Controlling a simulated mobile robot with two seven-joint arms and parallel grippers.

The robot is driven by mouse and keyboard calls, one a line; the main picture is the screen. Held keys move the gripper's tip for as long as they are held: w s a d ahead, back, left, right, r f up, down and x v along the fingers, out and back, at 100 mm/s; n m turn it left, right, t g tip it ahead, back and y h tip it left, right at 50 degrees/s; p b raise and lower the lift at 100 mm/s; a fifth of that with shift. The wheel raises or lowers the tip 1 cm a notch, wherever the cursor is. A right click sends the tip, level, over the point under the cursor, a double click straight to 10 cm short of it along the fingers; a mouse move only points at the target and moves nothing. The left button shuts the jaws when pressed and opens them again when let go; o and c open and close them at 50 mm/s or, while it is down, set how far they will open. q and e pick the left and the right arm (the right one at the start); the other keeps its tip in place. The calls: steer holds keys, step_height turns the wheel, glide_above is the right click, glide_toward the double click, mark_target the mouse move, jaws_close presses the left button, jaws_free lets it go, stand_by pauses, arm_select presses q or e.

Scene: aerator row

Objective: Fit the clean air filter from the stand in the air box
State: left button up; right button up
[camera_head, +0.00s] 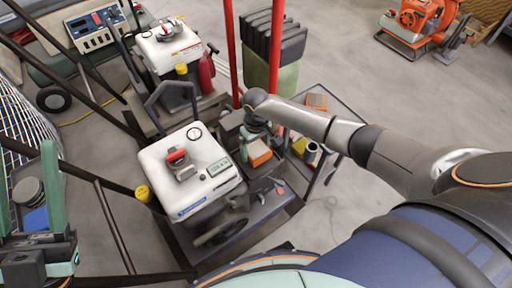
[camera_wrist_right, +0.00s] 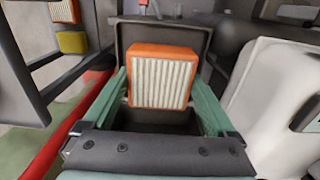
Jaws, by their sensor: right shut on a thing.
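My right gripper (camera_head: 257,140) is shut on an orange-framed air filter (camera_head: 258,152) with white pleats. In the right wrist view the filter (camera_wrist_right: 162,78) stands between the green fingers, its pleated face toward the camera. Its lower edge is at the dark opening of the air box (camera_wrist_right: 163,147), with a dark upright panel behind it. I cannot tell how deep the filter sits. My left gripper (camera_head: 26,160) is at the left edge, its green fingers wide apart and empty. A second orange filter (camera_wrist_right: 62,10) is on the side stand, also in the head view (camera_head: 317,102).
A white engine machine (camera_head: 192,170) stands left of the air box. A second white machine (camera_head: 168,45) is behind it. Red upright bars (camera_head: 278,40) rise near my right arm. A yellow block (camera_wrist_right: 71,42) lies on the stand. Open floor (camera_head: 345,205) is at the right.

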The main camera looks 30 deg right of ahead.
steer(key=shift+f, duration=0.1)
stand_by(0.3)
steer(key=shift+f+b, duration=0.3)
steer(key=shift+f, duration=0.4)
steer(key=o, duration=0.9)
